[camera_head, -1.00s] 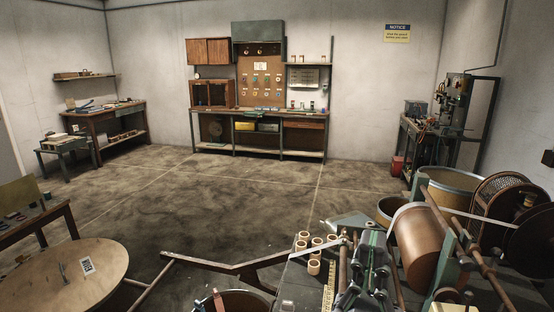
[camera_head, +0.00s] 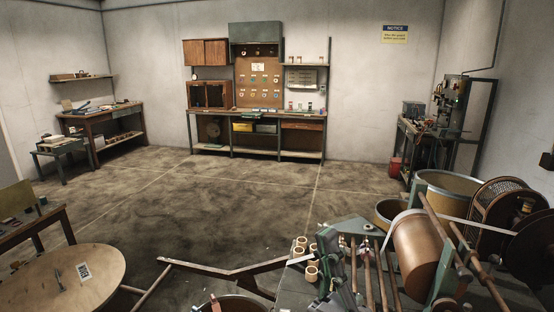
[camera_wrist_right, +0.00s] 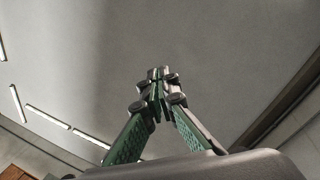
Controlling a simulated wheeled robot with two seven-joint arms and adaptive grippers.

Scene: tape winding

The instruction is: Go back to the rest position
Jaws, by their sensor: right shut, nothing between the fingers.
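My right gripper (camera_head: 326,238) is at the lower middle of the head view, in front of the winding machine (camera_head: 415,243) and beside several small cardboard rings (camera_head: 299,252). Its green fingers point upward and hide part of the bench behind them. In the right wrist view the fingertips (camera_wrist_right: 158,74) meet, and nothing is held between them. Behind them is a plain grey surface with light strips. My left gripper does not show.
A dark angled bar (camera_head: 215,271) crosses the lower middle, above a bin. Large drums (camera_head: 447,187) and reels (camera_head: 500,205) stand at right. The middle floor (camera_head: 200,200) is clear.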

